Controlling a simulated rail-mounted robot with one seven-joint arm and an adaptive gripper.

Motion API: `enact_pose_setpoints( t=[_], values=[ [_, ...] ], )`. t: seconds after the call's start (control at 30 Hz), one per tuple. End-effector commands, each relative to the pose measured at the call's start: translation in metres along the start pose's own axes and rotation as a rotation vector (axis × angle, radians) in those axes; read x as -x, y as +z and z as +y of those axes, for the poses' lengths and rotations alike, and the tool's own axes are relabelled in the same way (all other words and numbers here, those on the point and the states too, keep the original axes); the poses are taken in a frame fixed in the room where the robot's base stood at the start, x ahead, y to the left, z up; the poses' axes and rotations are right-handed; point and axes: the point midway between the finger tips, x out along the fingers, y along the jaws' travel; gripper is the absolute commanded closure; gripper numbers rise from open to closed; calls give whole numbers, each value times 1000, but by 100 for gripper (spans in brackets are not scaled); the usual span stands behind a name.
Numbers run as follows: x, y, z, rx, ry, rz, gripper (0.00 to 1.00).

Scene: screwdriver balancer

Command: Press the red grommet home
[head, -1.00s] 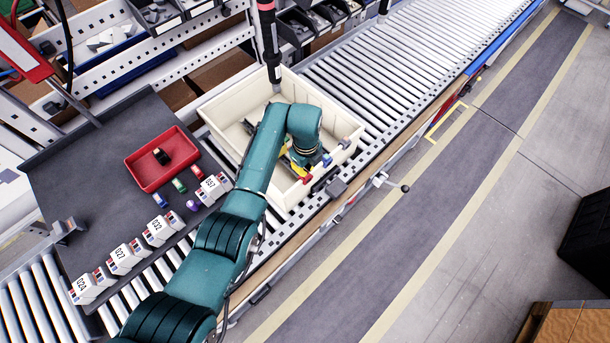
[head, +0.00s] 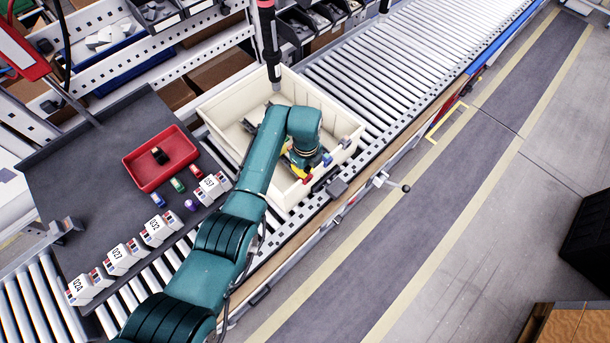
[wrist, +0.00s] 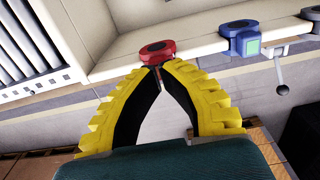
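The red grommet (wrist: 157,54) is at the rim of the cream bin's near wall (wrist: 115,62), and it also shows in the head view (head: 307,178). My gripper (wrist: 158,69) has yellow, ribbed fingers that curve together. Their tips almost meet, right at the near side of the red grommet. A thin dark strip shows between the tips. Whether the tips touch the grommet or only lie close to it is hard to tell. How deep the grommet sits in the wall is hidden. In the head view my wrist hides most of the fingers.
A blue grommet (wrist: 240,40) and a grey part (wrist: 312,14) sit along the same rim to the right. The cream bin (head: 222,112) stands on the roller conveyor (head: 400,60). A red tray (head: 140,178) and white numbered boxes (head: 122,258) are on the left.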

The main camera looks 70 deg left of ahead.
Motion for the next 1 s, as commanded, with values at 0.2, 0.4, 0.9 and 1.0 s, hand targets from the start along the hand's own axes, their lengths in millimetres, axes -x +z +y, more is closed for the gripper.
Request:
enact_pose_setpoints(
  t=[0.2,0.4,0.9,1.0],
  values=[
    [-4,0,0,0,0,0,100],
    [-7,0,0,0,0,0,100],
    [-13,0,1,0,2,1,100],
    [-13,0,0,0,1,0,100]
  ],
)
